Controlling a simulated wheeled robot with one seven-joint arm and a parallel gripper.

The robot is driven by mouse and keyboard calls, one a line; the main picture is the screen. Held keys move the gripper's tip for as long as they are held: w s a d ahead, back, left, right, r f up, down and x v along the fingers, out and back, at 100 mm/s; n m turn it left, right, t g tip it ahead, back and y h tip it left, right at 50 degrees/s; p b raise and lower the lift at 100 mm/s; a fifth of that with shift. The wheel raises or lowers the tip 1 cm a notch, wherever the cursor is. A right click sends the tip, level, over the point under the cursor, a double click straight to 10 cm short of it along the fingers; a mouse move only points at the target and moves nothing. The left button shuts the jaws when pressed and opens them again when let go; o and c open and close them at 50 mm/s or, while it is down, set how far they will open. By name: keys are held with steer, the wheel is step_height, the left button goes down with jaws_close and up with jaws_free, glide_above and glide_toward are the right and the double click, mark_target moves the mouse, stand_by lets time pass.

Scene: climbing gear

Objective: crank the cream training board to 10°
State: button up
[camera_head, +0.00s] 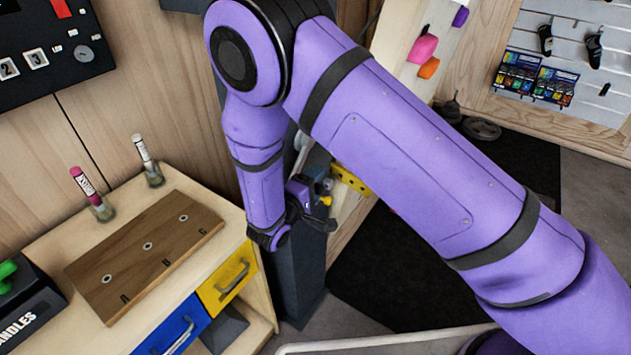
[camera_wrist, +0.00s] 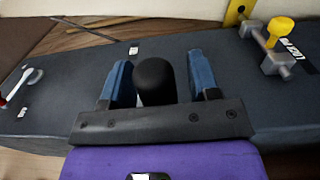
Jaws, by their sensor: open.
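The cream training board (camera_head: 401,62) stands behind my arm in the head view, with pink and orange holds; my arm hides much of it. My gripper (camera_head: 322,218) is beside the dark grey post (camera_head: 300,300). In the wrist view my gripper (camera_wrist: 160,76) is open, with a blue finger on each side of a black rounded knob (camera_wrist: 155,78). The knob looks like a crank grip; gaps show beside it. A yellow knob (camera_wrist: 283,30) on a metal pin sits at upper right, also visible in the head view (camera_head: 326,200). The angle reading is not legible.
A wooden bench with a drilled board (camera_head: 150,255) and two markers stands at left, above blue and yellow drawers (camera_head: 228,278). A silver lever (camera_wrist: 32,78) with a red end lies at left in the wrist view. A black mat (camera_head: 385,275) covers the floor at right.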

steer(key=shift+w, duration=0.1)
jaws_close()
steer(key=shift+s+a+r+g+y, duration=0.3)
steer(key=shift+r+g+y, duration=0.1)
steer(key=shift+g, duration=0.2)
steer(key=shift+s+a+r, duration=0.15)
steer(key=shift+s+r, duration=0.3)
jaws_free()
steer(key=shift+w+f, duration=0.15)
steer(key=shift+f, duration=0.1)
steer(key=shift+r, duration=0.1)
steer(key=v, duration=1)
steer(key=shift+s+a, duration=0.2)
steer(key=shift+s, duration=0.15)
